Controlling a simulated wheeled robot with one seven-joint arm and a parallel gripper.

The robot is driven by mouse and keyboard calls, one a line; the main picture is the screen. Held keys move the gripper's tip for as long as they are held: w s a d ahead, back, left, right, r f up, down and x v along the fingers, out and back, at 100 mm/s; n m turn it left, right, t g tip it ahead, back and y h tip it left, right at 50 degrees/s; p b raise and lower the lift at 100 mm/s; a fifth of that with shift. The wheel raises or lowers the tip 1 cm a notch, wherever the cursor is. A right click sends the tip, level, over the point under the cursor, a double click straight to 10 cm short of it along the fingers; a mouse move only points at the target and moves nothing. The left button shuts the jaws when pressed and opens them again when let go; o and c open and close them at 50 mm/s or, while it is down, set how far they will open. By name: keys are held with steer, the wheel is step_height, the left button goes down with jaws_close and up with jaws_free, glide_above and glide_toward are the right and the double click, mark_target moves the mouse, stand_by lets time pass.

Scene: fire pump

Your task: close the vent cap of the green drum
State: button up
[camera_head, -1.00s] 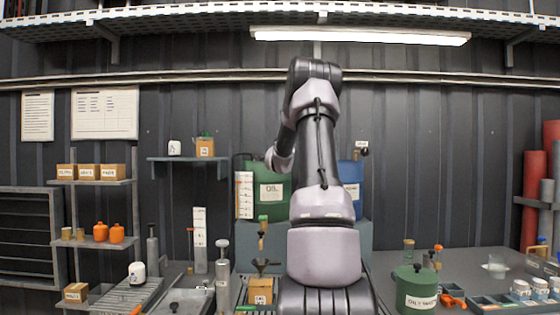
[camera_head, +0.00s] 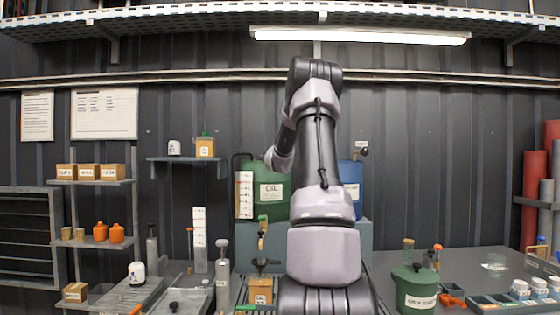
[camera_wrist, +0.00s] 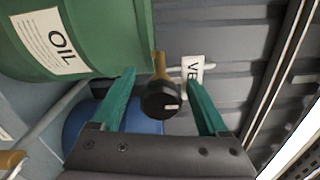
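The green drum (camera_head: 272,188), labelled OIL, stands at the back behind my arm; it also fills the upper left of the wrist view (camera_wrist: 100,35). In the wrist view a round black cap (camera_wrist: 161,99) with a white mark sits at the end of a brass-coloured stem (camera_wrist: 159,65) beside the drum. A white tag (camera_wrist: 193,68) with partly hidden lettering starting "VE" is close by. My gripper (camera_wrist: 158,82) is open, its teal fingers on either side of the cap, with visible gaps. In the head view my arm hides the gripper.
A blue drum (camera_head: 351,178) stands right of the green one and shows below the cap in the wrist view (camera_wrist: 85,122). A brass tap (camera_head: 262,236) hangs before the green drum above a funnel (camera_head: 264,264). A green pot (camera_head: 415,290) is on the right bench.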

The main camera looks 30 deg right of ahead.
steer(key=v, duration=1)
steer(key=shift+s+a, duration=0.25)
steer(key=shift+s, duration=0.1)
steer(key=s+a+n+g+y, duration=0.1)
steer(key=s+a+n+y, duration=0.4)
steer(key=a, duration=0.6)
steer(key=s+a+n+g+y, duration=0.1)
steer(key=s+a+n+y, duration=0.1)
steer(key=s+a+n, duration=0.65)
steer(key=s+a+f+n+g+y, duration=0.2)
steer(key=s+a+f+n+g, duration=0.1)
steer(key=s+a, duration=0.5)
steer(key=s+a+f+n+g+y, duration=0.2)
steer(key=s+a+n, duration=0.4)
steer(key=s, duration=0.6)
step_height(320, 180, down, 2)
steer(key=shift+s+a+f+g+y, duration=0.1)
steer(key=shift+s+a+g+y, duration=0.35)
steer(key=shift+a, duration=0.8)
